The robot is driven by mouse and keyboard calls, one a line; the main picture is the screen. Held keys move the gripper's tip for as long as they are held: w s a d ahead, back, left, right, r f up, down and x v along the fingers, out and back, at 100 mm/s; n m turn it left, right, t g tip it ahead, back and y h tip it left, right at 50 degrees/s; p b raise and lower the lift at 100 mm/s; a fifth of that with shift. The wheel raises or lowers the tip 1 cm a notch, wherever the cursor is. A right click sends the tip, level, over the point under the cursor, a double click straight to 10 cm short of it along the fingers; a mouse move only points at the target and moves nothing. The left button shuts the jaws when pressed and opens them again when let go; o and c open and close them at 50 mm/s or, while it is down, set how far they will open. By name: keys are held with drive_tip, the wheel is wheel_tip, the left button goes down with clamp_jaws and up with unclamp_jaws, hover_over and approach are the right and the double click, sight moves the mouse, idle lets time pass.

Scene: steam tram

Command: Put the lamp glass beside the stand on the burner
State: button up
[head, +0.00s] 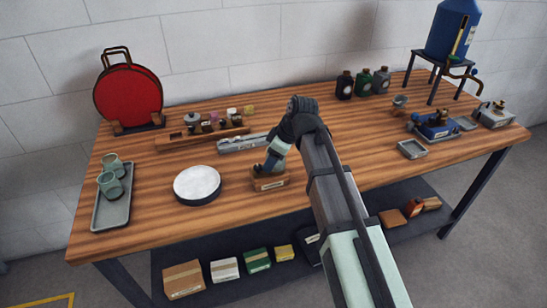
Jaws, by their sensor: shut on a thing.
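My gripper (264,168) points down just above a small wooden block with a pale label (270,184), near the middle of the table. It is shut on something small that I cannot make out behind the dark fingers. Whether that thing touches the block is unclear. Two greenish cup-like glasses (111,186) are on a long grey tray (98,219) at the left. I cannot tell for certain which thing is the lamp glass, the stand or the burner.
A white round dish (197,184) lies left of the block. Behind are a wooden rack (170,143) with small pots, a grey tray (236,146) and a red disc (128,96). Dark bottles (363,84), a blue tank (452,32) and an empty small tray (412,149) are right.

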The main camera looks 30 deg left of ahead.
drive_tip(key=o, duration=1.2)
drive_tip(key=shift+c, duration=0.2)
drive_tip(key=v, duration=1.3)
drive_tip(key=shift+r, duration=0.4)
drive_tip(key=shift+d, duration=0.1)
